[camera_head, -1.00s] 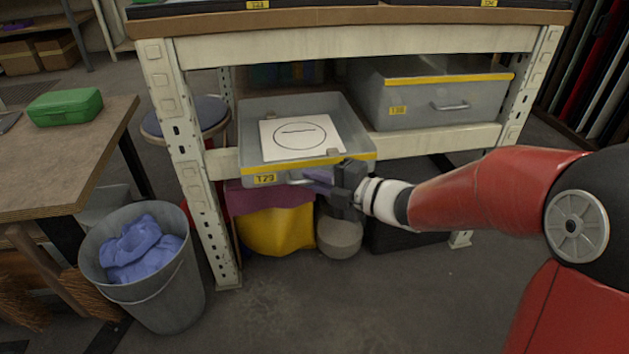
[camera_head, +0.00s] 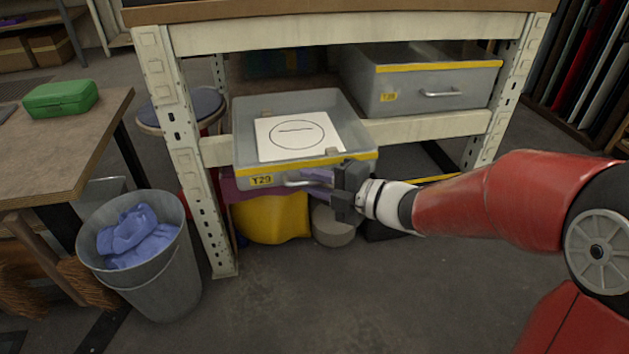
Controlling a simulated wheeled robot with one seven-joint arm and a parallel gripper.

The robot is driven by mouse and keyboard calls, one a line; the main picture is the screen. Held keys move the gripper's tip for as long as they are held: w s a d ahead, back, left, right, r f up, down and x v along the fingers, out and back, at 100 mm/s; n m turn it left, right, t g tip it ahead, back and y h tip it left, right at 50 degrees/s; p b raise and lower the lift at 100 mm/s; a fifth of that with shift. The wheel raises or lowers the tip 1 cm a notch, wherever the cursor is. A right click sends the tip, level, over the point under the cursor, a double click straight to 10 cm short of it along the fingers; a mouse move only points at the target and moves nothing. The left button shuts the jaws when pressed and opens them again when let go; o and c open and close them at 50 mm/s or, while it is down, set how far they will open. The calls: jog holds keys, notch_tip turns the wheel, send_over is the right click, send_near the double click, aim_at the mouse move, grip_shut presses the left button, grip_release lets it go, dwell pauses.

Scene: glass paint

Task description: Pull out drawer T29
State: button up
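Drawer T29 (camera_head: 245,140) is a grey metal box with a yellow strip along its front top edge and a yellow T29 label at the front left. It sticks out from the shelf of the workbench frame. A white sheet (camera_head: 297,137) with a drawn circle lies inside it. Its handle (camera_head: 297,182) is a light bar low on the front face. My gripper (camera_head: 325,186) is at the right end of this handle, with its fingers pointing left along the front. The fingertips overlap the handle's right part, and I cannot tell how tightly they close on it.
A second grey drawer (camera_head: 436,81) sits on the shelf at the right. A grey bin (camera_head: 158,285) with blue cloth stands at the left. A yellow object (camera_head: 270,218) and a round grey object (camera_head: 332,228) lie below the drawer. The floor in front is clear.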

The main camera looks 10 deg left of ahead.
jog(key=shift+d, duration=0.1)
jog(key=v, duration=0.7)
jog(key=shift+d+p, duration=0.25)
jog(key=shift+p, duration=0.2)
jog(key=shift+r, duration=0.1)
jog(key=w+d+r+m+t+h+p, duration=0.3)
jog(key=w+d+r+m+t+h, duration=0.3)
jog(key=d+m+t+h, duration=0.15)
jog(key=s+d+r+m+h+p, duration=0.1)
jog(key=s+d+r+m+h, duration=0.1)
jog(key=d+m+h, duration=0.3)
jog(key=s+d+r+m+h+p, duration=0.1)
jog(key=s+d+r+m+h, duration=0.15)
jog(key=d+m, duration=0.45)
jog(key=s+f+m+g+p, duration=0.1)
jog(key=s+m+g, duration=0.2)
jog(key=s+m, duration=0.2)
jog(key=s+d+f+m+g+p, duration=0.1)
jog(key=s+m+g, duration=0.3)
jog(key=s, duration=0.8)
jog(key=shift+d+f+m+p, duration=0.2)
jog(key=shift+f+m+p, duration=0.1)
jog(key=shift+m+p, duration=0.6)
